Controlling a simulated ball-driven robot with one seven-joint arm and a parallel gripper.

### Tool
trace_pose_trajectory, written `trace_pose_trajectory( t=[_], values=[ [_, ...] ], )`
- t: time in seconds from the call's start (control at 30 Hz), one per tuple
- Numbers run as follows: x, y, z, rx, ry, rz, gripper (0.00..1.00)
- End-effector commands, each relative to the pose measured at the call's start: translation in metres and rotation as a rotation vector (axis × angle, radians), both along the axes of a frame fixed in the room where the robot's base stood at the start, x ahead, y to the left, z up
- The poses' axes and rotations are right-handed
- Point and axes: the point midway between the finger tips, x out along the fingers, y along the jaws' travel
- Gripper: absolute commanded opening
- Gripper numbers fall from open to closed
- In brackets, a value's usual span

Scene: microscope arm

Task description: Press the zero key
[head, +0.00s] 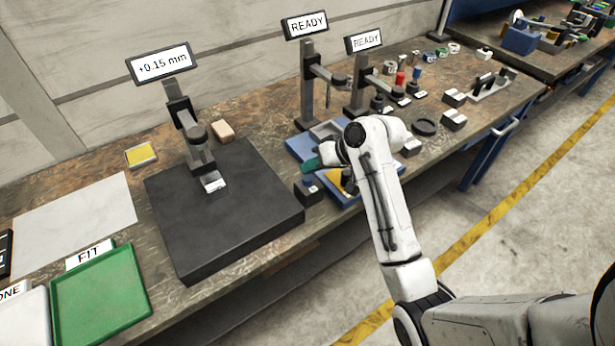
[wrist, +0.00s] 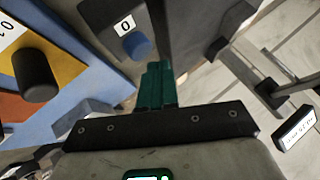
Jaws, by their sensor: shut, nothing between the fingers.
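The zero key is a round blue button (wrist: 137,46) on a dark box with a white "0" label (wrist: 124,26) in the wrist view. In the head view its dark box (head: 308,194) stands by the right corner of the black plate. My gripper (wrist: 158,67) has teal fingers, shut and empty, with the tips close beside the button. I cannot tell whether they touch it. In the head view my gripper (head: 311,165) is just behind the box. The gauge display (head: 163,62) reads +0.15 mm.
A black granite-like plate (head: 240,235) carries the gauge stand (head: 190,130). A blue tray (wrist: 65,105) with an orange area and a black knob (wrist: 35,75) lies beside the key box. Two stands with READY displays (head: 306,25) stand behind. A green tray (head: 100,297) is at front left.

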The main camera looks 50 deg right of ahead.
Motion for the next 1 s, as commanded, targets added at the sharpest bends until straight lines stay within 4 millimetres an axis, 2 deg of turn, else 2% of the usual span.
trace_pose_trajectory(
  t=[1.0],
  values=[
    [-0.0002, 0.0, -0.0088, 0.0, 0.0, 0.0, 0.0]
  ],
)
